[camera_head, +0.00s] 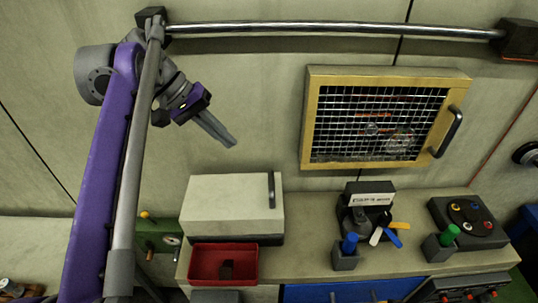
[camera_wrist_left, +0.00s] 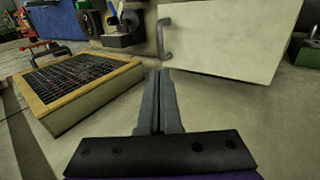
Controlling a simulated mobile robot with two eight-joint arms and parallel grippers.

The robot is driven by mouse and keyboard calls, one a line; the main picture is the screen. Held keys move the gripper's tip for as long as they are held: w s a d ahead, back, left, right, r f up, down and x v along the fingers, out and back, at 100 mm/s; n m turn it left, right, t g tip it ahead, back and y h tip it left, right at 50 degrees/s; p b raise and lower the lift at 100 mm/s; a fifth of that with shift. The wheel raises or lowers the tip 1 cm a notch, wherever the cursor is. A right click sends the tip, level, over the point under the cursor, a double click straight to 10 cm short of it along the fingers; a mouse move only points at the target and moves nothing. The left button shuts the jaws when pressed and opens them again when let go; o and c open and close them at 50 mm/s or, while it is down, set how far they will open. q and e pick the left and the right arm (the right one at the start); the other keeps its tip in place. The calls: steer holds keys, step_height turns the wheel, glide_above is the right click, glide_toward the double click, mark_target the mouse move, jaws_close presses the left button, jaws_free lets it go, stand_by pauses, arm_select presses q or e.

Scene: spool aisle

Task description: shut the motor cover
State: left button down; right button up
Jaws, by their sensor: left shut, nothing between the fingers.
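A yellow-framed wire mesh cover (camera_head: 312,120) with a dark handle (camera_head: 447,132) at its right side is on the wall. Parts show dimly behind the mesh, and I see no clear gap around the frame. The cover also shows at the left in the left wrist view (camera_wrist_left: 108,82). No label tells whether this is the motor cover. My left gripper (camera_head: 233,143) is shut and empty, in the air left of the mesh cover and above a pale box (camera_head: 225,200). The left wrist view shows its closed fingers (camera_wrist_left: 158,75). My right gripper is out of view.
The pale box has an upright handle (camera_head: 271,190) and stands on the bench behind a red tray (camera_head: 223,247). A labelled black holder (camera_head: 369,195), blue and green-topped pegs and a knob panel (camera_head: 468,222) stand right. A metal rail (camera_head: 330,29) crosses above.

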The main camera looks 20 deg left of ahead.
arm_select(q)
glide_above(262, 193)
steer(key=f, duration=1)
steer(key=shift+s+a+f+b, duration=0.15)
steer(key=shift+s+a+b, duration=0.1)
steer(key=shift+b, duration=0.05)
steer(key=shift+w+d+f, duration=0.15)
steer(key=shift+d+f, duration=0.15)
steer(key=shift+f, duration=0.15)
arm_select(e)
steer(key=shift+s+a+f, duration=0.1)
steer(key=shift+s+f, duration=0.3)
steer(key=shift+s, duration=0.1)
